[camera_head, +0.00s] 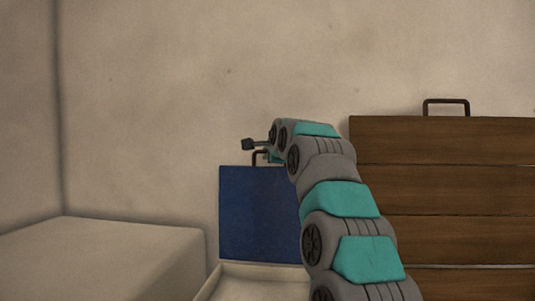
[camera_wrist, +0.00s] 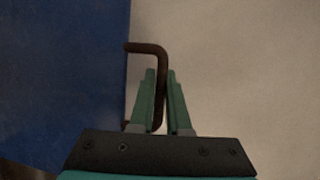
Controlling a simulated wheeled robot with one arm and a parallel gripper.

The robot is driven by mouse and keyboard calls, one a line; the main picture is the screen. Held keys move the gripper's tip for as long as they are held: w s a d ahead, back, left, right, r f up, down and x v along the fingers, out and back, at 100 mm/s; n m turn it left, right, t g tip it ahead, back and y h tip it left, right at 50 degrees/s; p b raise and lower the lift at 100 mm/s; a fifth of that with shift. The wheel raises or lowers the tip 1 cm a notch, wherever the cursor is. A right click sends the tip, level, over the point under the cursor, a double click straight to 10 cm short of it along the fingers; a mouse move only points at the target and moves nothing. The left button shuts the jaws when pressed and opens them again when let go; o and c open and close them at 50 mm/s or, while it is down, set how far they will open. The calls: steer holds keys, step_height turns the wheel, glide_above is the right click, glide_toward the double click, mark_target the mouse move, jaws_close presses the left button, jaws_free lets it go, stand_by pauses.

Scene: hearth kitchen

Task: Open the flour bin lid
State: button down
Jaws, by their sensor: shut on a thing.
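The blue lid (camera_head: 252,210) shows as an upright panel at the back of a cream bin (camera_head: 262,270), whose pale rim and interior show below it. A dark brown handle (camera_head: 258,158) is on the lid's top edge. In the wrist view the blue lid (camera_wrist: 60,70) fills the left side, and the handle (camera_wrist: 150,48) sticks out from its edge. My gripper (camera_wrist: 163,90) is shut on this handle, with one green finger on each side of its bar. In the head view my gripper (camera_head: 266,155) is small and partly hidden by my wrist.
A brown wooden plank panel (camera_head: 450,190) with a dark handle (camera_head: 446,102) on top stands to the right, behind my arm. A pale block (camera_head: 100,258) is at the lower left. A plain beige wall (camera_head: 200,80) is behind, with free room above the lid.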

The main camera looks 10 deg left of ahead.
steer(key=c, duration=0.9)
jaws_free()
steer(key=b+v, duration=0.1)
steer(key=v, duration=0.6)
steer(key=shift+s+d+b, duration=0.15)
steer(key=shift+s+b, duration=0.2)
